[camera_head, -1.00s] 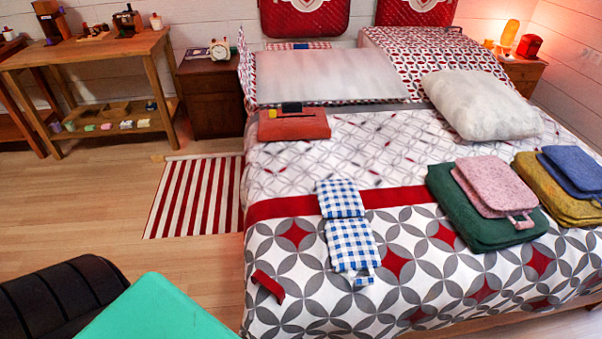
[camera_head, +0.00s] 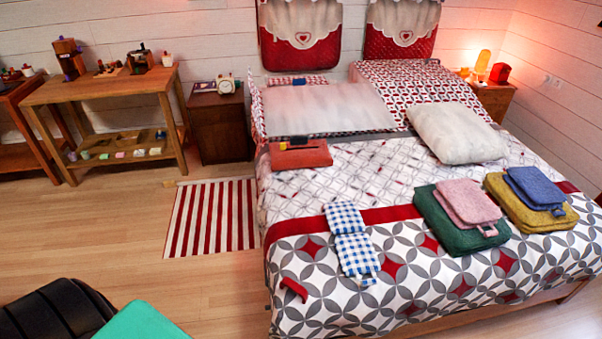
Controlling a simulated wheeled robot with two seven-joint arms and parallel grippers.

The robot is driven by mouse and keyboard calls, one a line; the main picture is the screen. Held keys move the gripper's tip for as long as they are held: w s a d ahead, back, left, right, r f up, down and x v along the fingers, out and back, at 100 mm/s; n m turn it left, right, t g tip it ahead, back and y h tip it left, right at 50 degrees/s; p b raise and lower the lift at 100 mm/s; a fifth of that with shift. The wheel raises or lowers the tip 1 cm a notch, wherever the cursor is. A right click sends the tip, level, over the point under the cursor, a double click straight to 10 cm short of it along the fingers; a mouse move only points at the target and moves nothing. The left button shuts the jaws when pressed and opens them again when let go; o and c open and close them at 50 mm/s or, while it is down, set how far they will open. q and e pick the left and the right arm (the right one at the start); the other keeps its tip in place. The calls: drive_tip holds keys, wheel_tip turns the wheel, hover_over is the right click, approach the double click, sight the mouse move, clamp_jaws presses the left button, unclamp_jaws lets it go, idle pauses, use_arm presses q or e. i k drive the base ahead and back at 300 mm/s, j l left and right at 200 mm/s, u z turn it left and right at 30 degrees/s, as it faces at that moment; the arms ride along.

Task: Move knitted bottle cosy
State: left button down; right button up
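I cannot tell which thing is the knitted bottle cosy. Textile pieces lie on the bed (camera_head: 330,300): a blue-and-white checked piece (camera_head: 354,254) in two parts, a green folded one (camera_head: 445,234) with a pink one (camera_head: 468,202) on top, and a mustard one (camera_head: 524,214) with a blue one (camera_head: 536,187) on top. A small red piece (camera_head: 293,290) lies near the bed's left front corner. An orange-red flat case (camera_head: 300,155) lies nearer the pillows. Neither of my grippers is in view.
A wooden shelf table (camera_head: 110,90) with small items stands at the back left, beside a nightstand (camera_head: 222,130) with a clock (camera_head: 226,84). A striped rug (camera_head: 212,217) lies left of the bed. Bare floor lies in front of it. A black ribbed shape (camera_head: 55,310) and teal slab (camera_head: 143,323) fill the bottom left.

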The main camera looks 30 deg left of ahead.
sight(300, 152)
drive_tip(key=k+j+z, duration=0.1)
drive_tip(key=z, duration=1.15)
drive_tip(key=k+j, duration=0.1)
drive_tip(key=j, duration=0.35)
drive_tip(key=j+z, duration=0.1)
drive_tip(key=j, duration=0.35)
drive_tip(key=k+j, duration=0.15)
drive_tip(key=j, duration=0.3)
drive_tip(key=k+j+z, duration=0.1)
drive_tip(key=j, duration=0.35)
drive_tip(key=k+j, duration=0.1)
drive_tip(key=j, duration=0.3)
drive_tip(key=z, duration=0.05)
